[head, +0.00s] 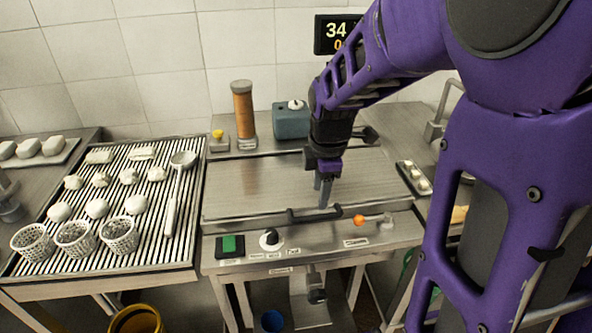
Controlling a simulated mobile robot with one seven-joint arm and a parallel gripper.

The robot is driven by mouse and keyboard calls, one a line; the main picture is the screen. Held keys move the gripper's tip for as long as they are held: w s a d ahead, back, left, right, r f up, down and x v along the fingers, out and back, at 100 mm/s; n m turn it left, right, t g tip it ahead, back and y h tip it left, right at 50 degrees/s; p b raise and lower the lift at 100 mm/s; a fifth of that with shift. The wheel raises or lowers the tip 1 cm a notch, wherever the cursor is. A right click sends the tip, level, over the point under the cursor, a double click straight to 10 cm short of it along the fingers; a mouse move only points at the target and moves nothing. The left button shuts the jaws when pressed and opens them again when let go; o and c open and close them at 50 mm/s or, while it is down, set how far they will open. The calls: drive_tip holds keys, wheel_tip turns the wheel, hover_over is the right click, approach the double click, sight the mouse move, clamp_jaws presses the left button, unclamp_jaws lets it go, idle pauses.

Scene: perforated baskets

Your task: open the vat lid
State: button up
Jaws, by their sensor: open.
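The vat lid (250,182) is a flat brushed-metal cover lying closed on the vat in the middle of the head view. Its dark bar handle (300,217) runs along the front edge. My gripper (323,203) points down at the front of the lid, just above or behind the right half of the handle. Its fingers look empty and apart. I cannot tell whether a finger touches the handle or lid.
Left is a slatted drainer (150,240) with several white pieces, perforated baskets (120,234) and a ladle (174,195). The vat's front panel carries a green switch (229,245), a knob (269,238) and an orange-tipped lever (360,219). A brown cylinder (244,112) and grey-blue box (291,121) stand behind.

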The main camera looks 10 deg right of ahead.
sight(316, 216)
drive_tip(key=f+b, duration=0.2)
drive_tip(key=w+f+b, duration=0.1)
drive_tip(key=f, duration=0.2)
drive_tip(key=f+b, duration=0.2)
drive_tip(key=f, duration=0.1)
drive_tip(key=shift+w+b, duration=0.3)
clamp_jaws()
idle(1.1)
